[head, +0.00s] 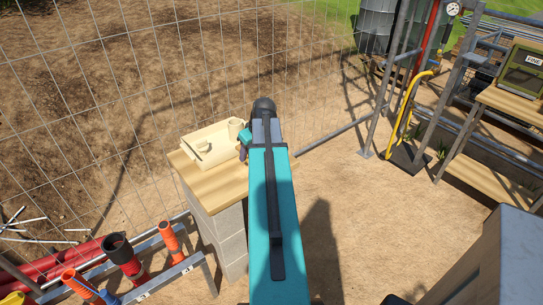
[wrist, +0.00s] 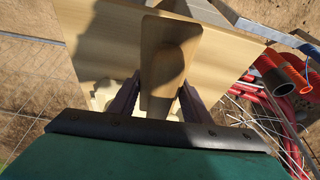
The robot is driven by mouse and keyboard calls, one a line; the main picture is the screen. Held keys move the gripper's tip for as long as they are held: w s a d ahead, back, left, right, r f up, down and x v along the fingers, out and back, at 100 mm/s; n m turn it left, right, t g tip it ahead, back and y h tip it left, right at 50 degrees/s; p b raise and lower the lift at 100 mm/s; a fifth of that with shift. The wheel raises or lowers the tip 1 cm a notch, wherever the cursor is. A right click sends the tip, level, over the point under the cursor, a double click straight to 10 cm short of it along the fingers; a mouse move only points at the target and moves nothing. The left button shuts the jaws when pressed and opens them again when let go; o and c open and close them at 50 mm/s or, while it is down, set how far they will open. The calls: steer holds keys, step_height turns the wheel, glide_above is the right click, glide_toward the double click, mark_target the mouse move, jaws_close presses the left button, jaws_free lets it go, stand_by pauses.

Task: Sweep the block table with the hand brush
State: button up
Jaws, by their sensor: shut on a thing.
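The block table has a light wooden top (head: 222,184) on grey concrete blocks, left of centre in the head view. Its top also fills much of the wrist view (wrist: 105,50). A cream tray (head: 210,157) with a cream mug (head: 236,128) and a small cream piece in it sits at the table's back. In the wrist view, my gripper (wrist: 160,84) is shut on the hand brush (wrist: 168,65), seen as a flat wooden body over the tabletop. Its bristles are hidden, so I cannot tell whether they touch the top. In the head view my arm hides the brush and the table's right part.
A wire mesh fence (head: 130,90) runs behind the table. Red and orange pipes (head: 125,260) lie on a metal rack at lower left. A yellow-handled stand (head: 408,105) and wooden shelving (head: 515,100) stand at right. Sandy ground (head: 350,200) right of the table is open.

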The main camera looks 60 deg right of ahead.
steer(key=w+a+r+n, duration=0.1)
steer(key=w+a+r, duration=0.3)
steer(key=w+a, duration=0.6)
steer(key=w+a+r+n, duration=0.1)
steer(key=w+a+r, duration=0.4)
steer(key=a, duration=0.9)
steer(key=w+a+r, duration=0.1)
steer(key=a+r, duration=0.1)
steer(key=a, duration=0.7)
steer(key=w+a+r, duration=0.2)
steer(key=a, duration=0.7)
steer(key=w+a+r+y, duration=0.1)
steer(key=a+r, duration=0.2)
steer(key=a, duration=0.6)
steer(key=shift+w+n+t, duration=0.25)
steer(key=shift+n+t, duration=0.05)
steer(key=shift+n, duration=0.1)
steer(key=shift+a+r, duration=0.1)
